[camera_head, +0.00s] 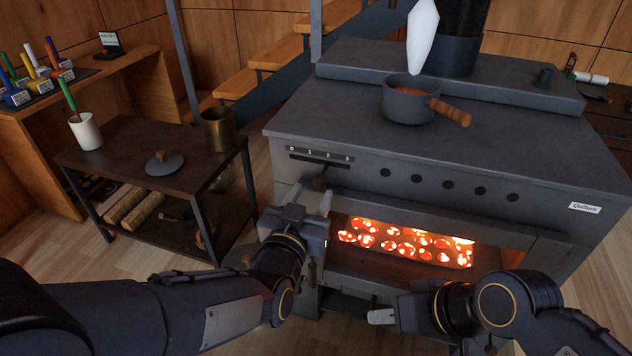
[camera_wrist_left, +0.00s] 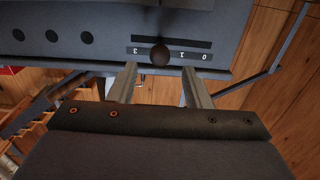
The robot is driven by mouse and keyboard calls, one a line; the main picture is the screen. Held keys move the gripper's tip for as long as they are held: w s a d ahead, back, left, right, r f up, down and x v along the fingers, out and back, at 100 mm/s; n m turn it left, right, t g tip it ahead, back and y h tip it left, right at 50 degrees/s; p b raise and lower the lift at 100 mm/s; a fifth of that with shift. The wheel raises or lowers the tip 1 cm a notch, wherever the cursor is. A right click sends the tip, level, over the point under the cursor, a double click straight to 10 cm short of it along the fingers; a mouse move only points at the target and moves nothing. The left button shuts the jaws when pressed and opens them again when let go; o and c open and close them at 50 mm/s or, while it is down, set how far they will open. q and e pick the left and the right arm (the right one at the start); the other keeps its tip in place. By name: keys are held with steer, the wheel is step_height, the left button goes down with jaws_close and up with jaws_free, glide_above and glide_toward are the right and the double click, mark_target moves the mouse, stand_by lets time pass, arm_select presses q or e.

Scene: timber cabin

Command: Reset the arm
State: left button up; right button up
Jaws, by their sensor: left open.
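My left gripper (camera_head: 312,197) is open in front of the stove, just below the control slot marked 0 to 3. In the left wrist view its two fingers (camera_wrist_left: 160,75) are apart, with nothing between the tips. The dark round lever knob (camera_wrist_left: 160,55) is just beyond them, between the marks 1 and 3. In the head view the knob (camera_head: 320,183) is close to the fingertips; I cannot tell whether they touch. My right gripper (camera_head: 382,316) is low in front of the stove; one pale fingertip shows, and its jaw opening is hidden.
The grey stove (camera_head: 420,150) has glowing coals (camera_head: 405,243) in its open front. A pot (camera_head: 408,100) with a wooden handle stands on top. A dark side table (camera_head: 115,160) at the left holds a white cup (camera_head: 86,131), a lid (camera_head: 164,164) and a brass pot (camera_head: 217,130).

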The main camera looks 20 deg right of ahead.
arm_select(q)
steer(key=shift+v, duration=1.15)
